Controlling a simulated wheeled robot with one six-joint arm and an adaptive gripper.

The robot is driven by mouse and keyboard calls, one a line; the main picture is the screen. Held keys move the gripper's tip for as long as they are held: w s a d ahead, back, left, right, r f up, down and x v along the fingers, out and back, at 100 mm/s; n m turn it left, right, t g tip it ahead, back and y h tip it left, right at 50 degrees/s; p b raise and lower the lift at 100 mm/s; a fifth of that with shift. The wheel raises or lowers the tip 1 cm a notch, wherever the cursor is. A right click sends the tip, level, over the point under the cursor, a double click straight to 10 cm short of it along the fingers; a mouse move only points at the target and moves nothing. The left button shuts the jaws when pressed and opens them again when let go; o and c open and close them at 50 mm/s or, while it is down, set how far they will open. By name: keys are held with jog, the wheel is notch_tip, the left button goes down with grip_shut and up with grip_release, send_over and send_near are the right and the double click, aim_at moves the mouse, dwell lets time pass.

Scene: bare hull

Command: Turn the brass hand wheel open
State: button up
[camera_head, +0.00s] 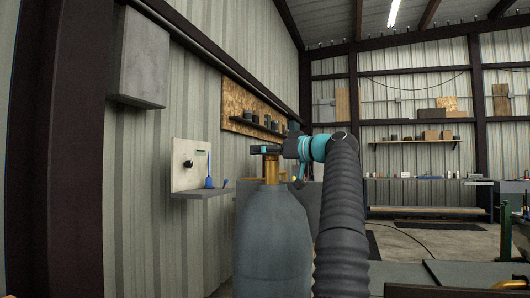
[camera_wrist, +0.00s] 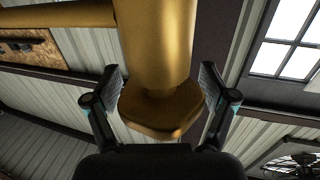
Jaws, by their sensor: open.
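A large grey bottle-shaped tank (camera_head: 272,240) stands upright in the head view, with a brass valve (camera_head: 271,172) on its top. My gripper (camera_head: 266,150) is at the top of this valve. In the wrist view the brass valve body (camera_wrist: 155,45) fills the upper middle, with a brass pipe (camera_wrist: 60,15) running off left. A flat, rounded brass piece, apparently the hand wheel (camera_wrist: 158,118), sits at its near end. My gripper (camera_wrist: 162,72) is open, with one finger on each side of the brass. A gap shows at both sides; exact depth is unclear.
A grey shelf (camera_head: 203,192) with a blue item (camera_head: 209,181) and a pale panel (camera_head: 190,158) is on the left wall. A grey wall box (camera_head: 140,60) hangs above. Floor with dark mats (camera_head: 430,225) is open at the back right.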

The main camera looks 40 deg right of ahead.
jog(key=v, duration=1.2)
